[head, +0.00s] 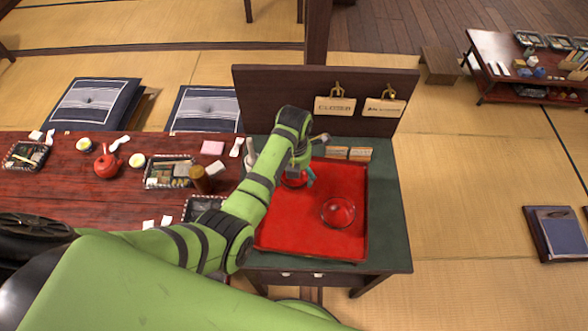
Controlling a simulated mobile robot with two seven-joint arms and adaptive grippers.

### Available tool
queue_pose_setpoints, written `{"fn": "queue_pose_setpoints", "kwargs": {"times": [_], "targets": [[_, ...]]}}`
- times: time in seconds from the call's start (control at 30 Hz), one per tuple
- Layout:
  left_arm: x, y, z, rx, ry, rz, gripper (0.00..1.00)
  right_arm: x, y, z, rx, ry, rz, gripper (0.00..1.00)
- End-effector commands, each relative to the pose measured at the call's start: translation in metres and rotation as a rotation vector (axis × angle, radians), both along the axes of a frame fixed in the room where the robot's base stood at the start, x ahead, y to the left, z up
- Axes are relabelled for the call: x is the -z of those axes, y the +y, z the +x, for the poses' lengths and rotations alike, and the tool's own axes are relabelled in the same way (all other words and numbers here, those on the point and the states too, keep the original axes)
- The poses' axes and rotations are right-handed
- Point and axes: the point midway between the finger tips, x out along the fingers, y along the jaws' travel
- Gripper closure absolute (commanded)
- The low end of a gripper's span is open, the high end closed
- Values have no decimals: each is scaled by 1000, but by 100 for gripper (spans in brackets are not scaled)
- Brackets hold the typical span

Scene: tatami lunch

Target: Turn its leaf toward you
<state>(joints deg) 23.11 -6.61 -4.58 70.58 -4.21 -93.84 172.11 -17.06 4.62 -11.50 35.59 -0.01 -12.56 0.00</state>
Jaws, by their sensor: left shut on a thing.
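My left gripper (305,175) reaches down over the back left of the red tray (355,180) on the green-topped table. It is shut on a small red rounded thing (292,182), mostly hidden beneath my wrist and fingers. No leaf can be made out on it. A clear glass bowl (338,212) stands on the tray to the right and nearer to me, apart from the gripper. Red shows through the glass. I cannot tell whether the held thing touches the tray. My right gripper is not in view.
Two wooden signs (335,107) hang on the dark back panel (280,85). Small wooden plates (360,154) lie behind the tray. On the left, a low red table (120,185) holds a red teapot (106,163) and lunch boxes (168,172). The tray's front right is bare.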

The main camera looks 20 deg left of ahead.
Motion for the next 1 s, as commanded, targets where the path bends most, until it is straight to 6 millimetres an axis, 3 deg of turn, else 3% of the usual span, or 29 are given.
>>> {"fn": "queue_pose_setpoints", "kwargs": {"times": [0.67, 0.9, 1.0], "targets": [[-1, 4, 2, 515, 3, 9, 50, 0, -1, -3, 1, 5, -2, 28], [-1, 3, 3, 1021, 3, 9, 50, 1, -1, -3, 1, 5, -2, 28], [4, 1, 2, 1142, 3, 6, 50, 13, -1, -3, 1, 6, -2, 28]]}}
